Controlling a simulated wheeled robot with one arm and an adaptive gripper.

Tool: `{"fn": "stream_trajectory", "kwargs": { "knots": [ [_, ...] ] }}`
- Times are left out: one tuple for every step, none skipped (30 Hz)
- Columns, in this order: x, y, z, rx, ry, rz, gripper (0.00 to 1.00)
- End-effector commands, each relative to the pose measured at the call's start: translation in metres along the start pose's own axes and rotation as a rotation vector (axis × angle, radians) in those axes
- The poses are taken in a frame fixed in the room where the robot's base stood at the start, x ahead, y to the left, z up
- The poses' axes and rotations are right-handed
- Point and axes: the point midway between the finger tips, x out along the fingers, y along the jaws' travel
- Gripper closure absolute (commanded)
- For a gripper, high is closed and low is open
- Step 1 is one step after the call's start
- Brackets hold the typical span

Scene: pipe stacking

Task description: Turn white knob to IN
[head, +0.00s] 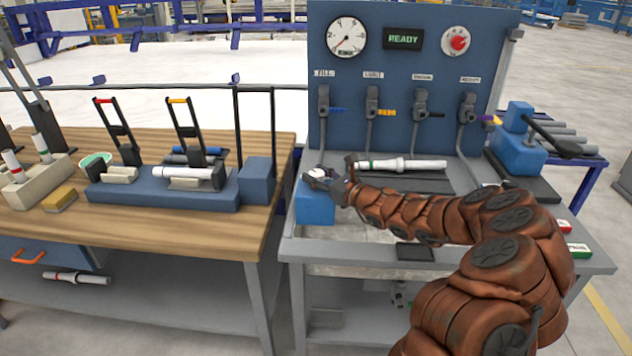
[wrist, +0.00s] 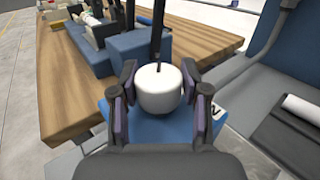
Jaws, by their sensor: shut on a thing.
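The white knob (wrist: 158,88) sits on top of a blue block at the left end of the grey test bench. A thin dark mark shows on the knob's far side in the wrist view. My gripper (wrist: 160,92) is shut on the knob, with dark and purple fingers on its left and right sides. In the head view my gripper (head: 336,184) reaches the knob (head: 318,175) from the right. The blue block (head: 315,207) shows below it. Part of a white label (wrist: 215,112) shows beside the right finger; most of its lettering is hidden.
A white pipe (head: 402,165) lies on the bench behind my arm. The blue panel (head: 400,60) holds a gauge, a READY display, a red knob and several valves. The wooden table (head: 200,232) with a blue clamp fixture (head: 165,195) stands close on the left.

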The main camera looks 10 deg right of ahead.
Motion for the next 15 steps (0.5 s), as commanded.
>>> {"fn": "stream_trajectory", "kwargs": {
  "knots": [
    [-0.0036, -0.0102, 0.0022, 0.001, -0.011, -0.030, 0.88],
    [-0.0034, -0.0102, 0.0022, 0.002, -0.012, -0.034, 0.88],
    [-0.0030, -0.0100, 0.0022, 0.003, -0.013, -0.039, 0.87],
    [-0.0026, -0.0098, 0.0019, 0.002, -0.013, -0.044, 0.86],
    [-0.0022, -0.0098, 0.0015, 0.001, -0.012, -0.048, 0.86],
    [-0.0019, -0.0099, 0.0012, 0.000, -0.012, -0.054, 0.85],
    [-0.0018, -0.0099, 0.0010, 0.000, -0.011, -0.059, 0.85],
    [-0.0016, -0.0102, 0.0008, 0.000, -0.011, -0.064, 0.84],
    [-0.0013, -0.0105, 0.0013, 0.000, -0.012, -0.071, 0.84],
    [-0.0011, -0.0103, 0.0018, 0.000, -0.014, -0.075, 0.83],
    [-0.0008, -0.0103, 0.0018, 0.000, -0.015, -0.079, 0.82],
    [-0.0004, -0.0101, 0.0017, -0.002, -0.016, -0.084, 0.82],
    [-0.0001, -0.0101, 0.0015, -0.002, -0.015, -0.088, 0.81],
    [0.0002, -0.0101, 0.0011, -0.001, -0.014, -0.093, 0.80],
    [0.0005, -0.0102, 0.0001, -0.001, -0.013, -0.099, 0.79]
  ]
}}
